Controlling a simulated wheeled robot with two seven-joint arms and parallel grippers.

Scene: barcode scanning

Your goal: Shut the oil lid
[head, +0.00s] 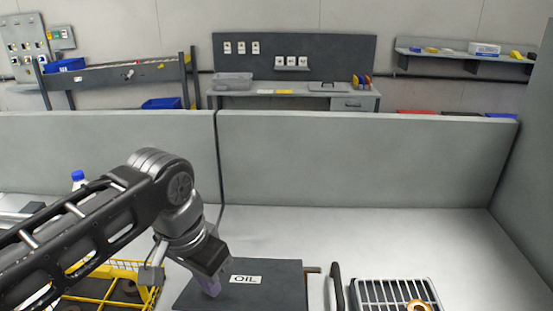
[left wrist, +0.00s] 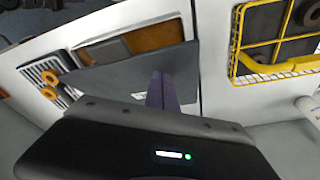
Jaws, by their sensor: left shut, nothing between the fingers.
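The oil lid (head: 270,290) is a dark grey plate with a white "OIL" label in the lower middle of the head view. In the left wrist view the lid (left wrist: 125,72) spans the middle, and a brown interior (left wrist: 155,38) shows beyond its edge. The lid looks partly raised, but its exact tilt is hard to tell. My left gripper (head: 213,288) is shut and empty, pointing down at the lid's left part. Its purple fingers (left wrist: 160,92) overlap the lid's edge in the wrist view; I cannot tell whether they touch it. My right gripper is out of view.
A yellow wire basket (head: 148,270) with dark round parts stands left of the lid. A slatted rack (head: 375,292) with a golden ring (head: 418,306) lies to the right. A blue-capped bottle (head: 78,178) stands behind my arm. A grey partition (head: 360,160) closes the table's back; the right back is clear.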

